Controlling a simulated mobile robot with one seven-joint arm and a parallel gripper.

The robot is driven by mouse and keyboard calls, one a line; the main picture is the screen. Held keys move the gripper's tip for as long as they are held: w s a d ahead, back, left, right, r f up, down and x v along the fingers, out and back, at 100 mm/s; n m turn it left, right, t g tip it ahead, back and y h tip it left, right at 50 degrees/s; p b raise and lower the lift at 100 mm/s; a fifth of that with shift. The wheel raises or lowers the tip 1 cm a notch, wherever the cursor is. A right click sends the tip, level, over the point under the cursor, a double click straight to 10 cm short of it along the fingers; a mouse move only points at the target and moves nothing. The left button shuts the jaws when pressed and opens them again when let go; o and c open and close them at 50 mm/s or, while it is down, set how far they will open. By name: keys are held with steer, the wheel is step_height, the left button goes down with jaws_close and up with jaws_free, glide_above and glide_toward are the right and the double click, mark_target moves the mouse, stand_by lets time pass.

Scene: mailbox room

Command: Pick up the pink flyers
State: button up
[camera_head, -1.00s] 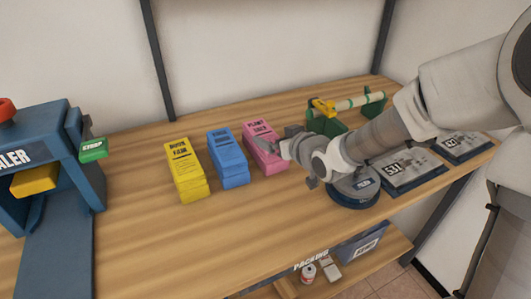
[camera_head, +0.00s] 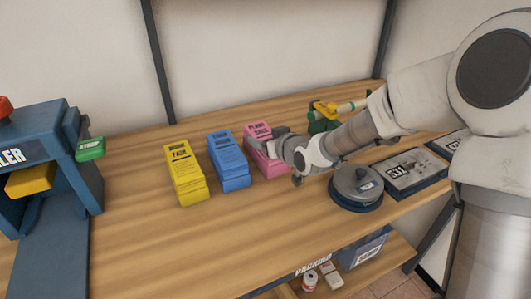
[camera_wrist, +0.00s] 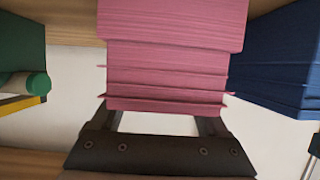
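The pink flyers (camera_head: 258,130) are a stack on the wooden table, right of the blue stack, labelled on top. In the wrist view, the pink stack (camera_wrist: 170,60) fills the upper middle, in front of my gripper (camera_wrist: 165,112). The fingers are apart, with a pale gap between them below the stack's edge. The stack hides the fingertips, and I cannot tell whether they touch it.
A blue stack (camera_head: 228,162) and a yellow stack (camera_head: 185,175) stand to the left. A blue sealer machine (camera_head: 60,145) is at the far left. A round grey-blue device (camera_head: 356,190) and flat packages (camera_head: 412,175) lie right. The front middle of the table is clear.

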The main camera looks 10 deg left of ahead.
jaws_close()
steer(key=shift+r, duration=0.1)
